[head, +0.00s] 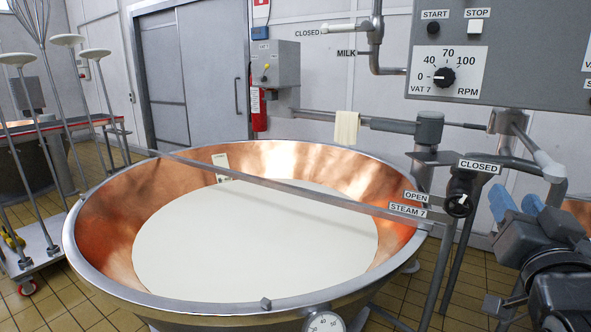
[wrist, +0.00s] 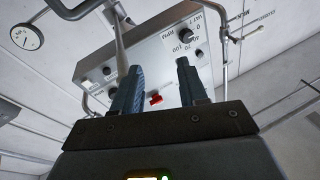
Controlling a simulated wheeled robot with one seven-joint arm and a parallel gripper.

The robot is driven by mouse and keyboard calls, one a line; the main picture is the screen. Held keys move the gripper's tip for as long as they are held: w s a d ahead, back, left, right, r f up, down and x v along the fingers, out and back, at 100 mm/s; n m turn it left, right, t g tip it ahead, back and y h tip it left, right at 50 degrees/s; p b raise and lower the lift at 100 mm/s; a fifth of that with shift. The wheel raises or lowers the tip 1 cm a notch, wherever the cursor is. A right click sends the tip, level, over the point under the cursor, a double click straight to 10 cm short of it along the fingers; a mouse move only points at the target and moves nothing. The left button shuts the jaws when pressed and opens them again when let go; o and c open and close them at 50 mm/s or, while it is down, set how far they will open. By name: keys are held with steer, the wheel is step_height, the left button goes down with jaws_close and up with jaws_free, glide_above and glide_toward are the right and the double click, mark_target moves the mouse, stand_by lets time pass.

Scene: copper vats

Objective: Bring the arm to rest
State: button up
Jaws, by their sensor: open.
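My gripper (head: 516,198) is at the right of the head view, its blue-padded fingers pointing up and apart. It is beside the steam valve knob (head: 459,204) and below the control panel, touching neither as far as I can see. In the wrist view my gripper (wrist: 159,68) is open, with nothing between its fingers. Behind them the tilted control panel (wrist: 217,68) shows, with a red button (wrist: 155,99) visible between the fingers.
A copper vat (head: 400,232) of white liquid fills the middle, a metal bar (head: 300,189) across it. The control panel (head: 535,75) overhangs at upper right. Pipes (head: 425,140) stand near my arm. A rack of whisks and discs (head: 35,240) stands left. Tiled floor shows at lower right.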

steer(key=s+a+f+n+g+y, duration=0.1)
steer(key=s+a+f+n+y, duration=0.2)
steer(key=s+f, duration=0.55)
steer(key=s+a+f+n+y, duration=0.2)
steer(key=s+a+f+n, duration=0.1)
steer(key=s+f, duration=0.5)
steer(key=s+a+f+g+y, duration=0.1)
steer(key=s+a+f, duration=0.1)
steer(key=s, duration=0.9)
steer(key=s+a+f+g+y, duration=0.1)
steer(key=s+a+f+g, duration=0.1)
steer(key=s, duration=0.9)
steer(key=shift+s+a+f, duration=0.4)
steer(key=shift+a, duration=0.25)
